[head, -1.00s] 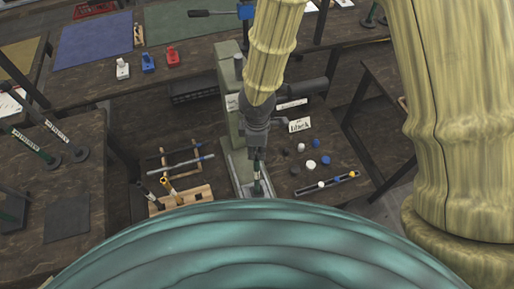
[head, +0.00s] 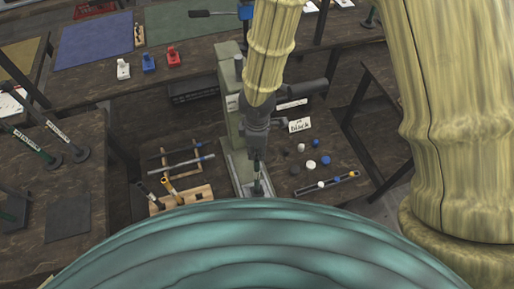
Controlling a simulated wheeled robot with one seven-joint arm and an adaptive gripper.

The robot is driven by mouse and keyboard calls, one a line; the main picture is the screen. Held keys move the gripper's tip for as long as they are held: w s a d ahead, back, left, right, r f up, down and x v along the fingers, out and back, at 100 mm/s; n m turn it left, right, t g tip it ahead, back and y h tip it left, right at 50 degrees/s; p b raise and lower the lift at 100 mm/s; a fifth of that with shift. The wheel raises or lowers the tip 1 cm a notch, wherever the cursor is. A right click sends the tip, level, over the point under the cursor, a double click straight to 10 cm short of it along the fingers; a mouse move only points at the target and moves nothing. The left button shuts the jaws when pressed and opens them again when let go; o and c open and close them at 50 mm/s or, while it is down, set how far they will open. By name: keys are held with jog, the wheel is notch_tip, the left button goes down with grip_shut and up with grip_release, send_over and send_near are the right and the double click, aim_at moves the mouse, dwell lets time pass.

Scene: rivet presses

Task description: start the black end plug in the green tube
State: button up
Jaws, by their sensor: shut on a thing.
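My gripper (head: 257,157) points down over the bed of the pale green press (head: 231,125), in the middle of the head view. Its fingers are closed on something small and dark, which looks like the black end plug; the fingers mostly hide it. A short upright piece with a light label, likely the green tube (head: 258,186), stands on the press bed right below the fingertips. I cannot tell whether the plug touches the tube's mouth. My own body cuts off the near part of the bed.
Loose black, white and blue plugs (head: 311,164) lie on the table right of the press, by a card reading "black" (head: 300,126). A wooden rack (head: 186,195) with tubes stands to the left.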

aim_at(257, 152)
jog(key=shift+f+b, duration=0.75)
jog(key=shift+f, duration=0.35)
dwell(0.3)
jog(key=o, duration=0.8)
jog(key=shift+r, duration=0.1)
jog(key=shift+r, duration=3.6)
jog(key=shift+s, duration=0.1)
